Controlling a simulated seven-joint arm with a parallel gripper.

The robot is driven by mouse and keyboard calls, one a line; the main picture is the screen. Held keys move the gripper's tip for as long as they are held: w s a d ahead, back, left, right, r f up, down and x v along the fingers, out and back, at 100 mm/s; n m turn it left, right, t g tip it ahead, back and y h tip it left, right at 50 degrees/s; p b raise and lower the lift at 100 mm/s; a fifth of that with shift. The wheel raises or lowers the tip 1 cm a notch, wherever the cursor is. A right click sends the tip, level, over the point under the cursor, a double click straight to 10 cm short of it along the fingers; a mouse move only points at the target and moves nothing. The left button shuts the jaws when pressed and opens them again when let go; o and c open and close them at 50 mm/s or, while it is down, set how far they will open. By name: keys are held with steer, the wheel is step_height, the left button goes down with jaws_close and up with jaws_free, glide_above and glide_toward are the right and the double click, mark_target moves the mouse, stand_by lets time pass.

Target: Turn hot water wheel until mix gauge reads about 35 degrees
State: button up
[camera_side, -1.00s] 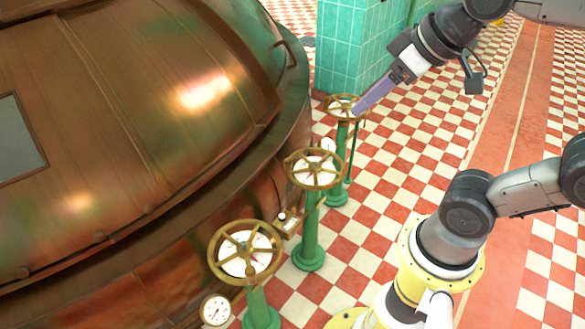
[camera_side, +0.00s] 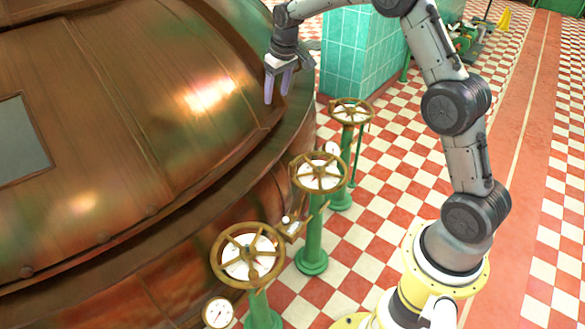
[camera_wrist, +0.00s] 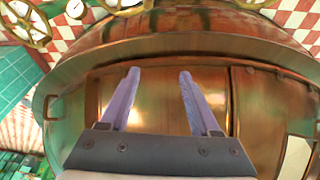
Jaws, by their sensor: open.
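Three brass hand wheels on green pedestals stand in a row beside the kettle: a near wheel (camera_side: 247,255), a middle wheel (camera_side: 319,173) and a far wheel (camera_side: 350,111). I cannot tell which is the hot water wheel. A small round gauge (camera_side: 218,312) sits by the near wheel, and another gauge (camera_side: 332,148) shows near the far wheel; their readings are too small to read. My gripper (camera_side: 279,90) is open and empty, fingers pointing down over the kettle's edge, left of the far wheel. In the wrist view my gripper (camera_wrist: 157,97) is spread above the copper, with wheels (camera_wrist: 24,22) at top left.
The large copper kettle (camera_side: 130,110) fills the left side. A green tiled pillar (camera_side: 345,55) stands behind the far wheel. A small fitting (camera_side: 289,226) lies between the near and middle wheels. The checkered floor (camera_side: 395,160) right of the wheels is open.

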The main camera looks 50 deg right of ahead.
steer(key=w+d+f+g, duration=0.1)
steer(key=d+f, duration=0.2)
steer(key=f, duration=0.7)
steer(key=m+g, duration=0.1)
steer(key=g, duration=0.1)
glide_above(292, 163)
step_height(292, 163, down, 9)
steer(key=shift+y, duration=0.3)
step_height(292, 163, down, 12)
steer(key=shift+f, duration=0.25)
jaws_close()
